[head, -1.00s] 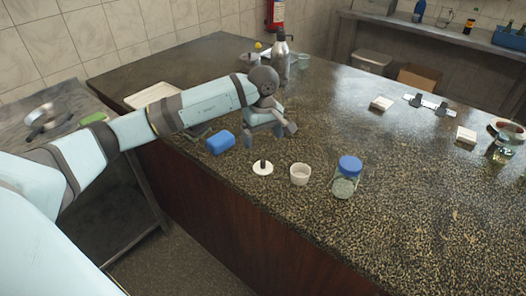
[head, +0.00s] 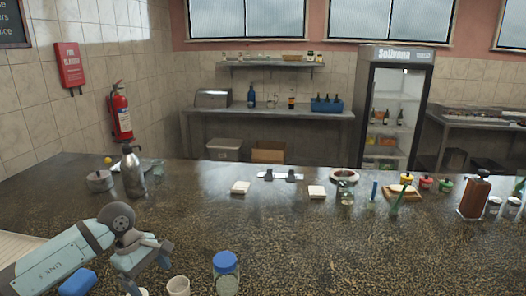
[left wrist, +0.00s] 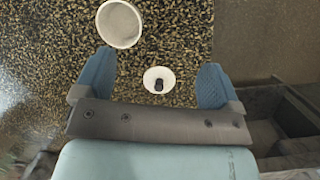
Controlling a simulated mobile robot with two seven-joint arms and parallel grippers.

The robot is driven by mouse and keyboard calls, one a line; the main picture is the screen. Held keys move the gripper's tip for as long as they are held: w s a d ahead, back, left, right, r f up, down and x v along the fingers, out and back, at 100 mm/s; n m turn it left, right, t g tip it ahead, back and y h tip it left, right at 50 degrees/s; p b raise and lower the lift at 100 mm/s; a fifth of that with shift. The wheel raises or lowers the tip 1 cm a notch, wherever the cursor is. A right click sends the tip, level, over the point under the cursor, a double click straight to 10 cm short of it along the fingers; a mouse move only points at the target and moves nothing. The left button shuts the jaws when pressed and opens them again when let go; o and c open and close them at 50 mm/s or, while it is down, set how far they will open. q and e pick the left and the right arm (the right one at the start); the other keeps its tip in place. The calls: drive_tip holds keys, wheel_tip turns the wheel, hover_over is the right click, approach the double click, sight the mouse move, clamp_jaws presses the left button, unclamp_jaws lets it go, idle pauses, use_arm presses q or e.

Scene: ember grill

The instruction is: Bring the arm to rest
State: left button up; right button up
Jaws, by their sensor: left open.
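My left gripper (head: 148,270) is at the lower left of the head view, above the dark speckled counter (head: 300,245). Its two fingers are spread wide and empty in the left wrist view (left wrist: 155,90). A small white lid with a black knob (left wrist: 158,74) lies on the counter below, seen between the fingers. A white cup (left wrist: 119,24) stands beyond it; it also shows at the bottom edge of the head view (head: 178,287). My right gripper is in neither view.
A blue-lidded jar (head: 226,274) stands right of the cup. A blue block (head: 78,282) lies beside my left arm. A metal bottle (head: 133,172) and a pot (head: 99,181) stand farther back. The middle of the counter is mostly clear.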

use_arm(q)
drive_tip(key=s+d+r+n+t+h+p, duration=0.1)
drive_tip(key=s+d+n+t+h+p, duration=0.1)
drive_tip(key=s+d+n+h, duration=0.5)
drive_tip(key=s+d+r+n+t+h+p, duration=0.1)
drive_tip(key=s+d+n+h+p, duration=0.1)
drive_tip(key=d+n+h, duration=0.8)
drive_tip(key=s+a+f+m+t+y+p, duration=0.2)
drive_tip(key=s+f+m+y, duration=0.6)
drive_tip(key=m, duration=0.8)
drive_tip(key=s+a+f+m+t+y+p, duration=0.2)
drive_tip(key=s+a+f+m+t+y, duration=0.3)
drive_tip(key=m, duration=1.2)
drive_tip(key=s+f+t+y, duration=0.1)
drive_tip(key=s+f+y, duration=0.2)
drive_tip(key=f+y, duration=0.1)
drive_tip(key=shift+f, duration=0.45)
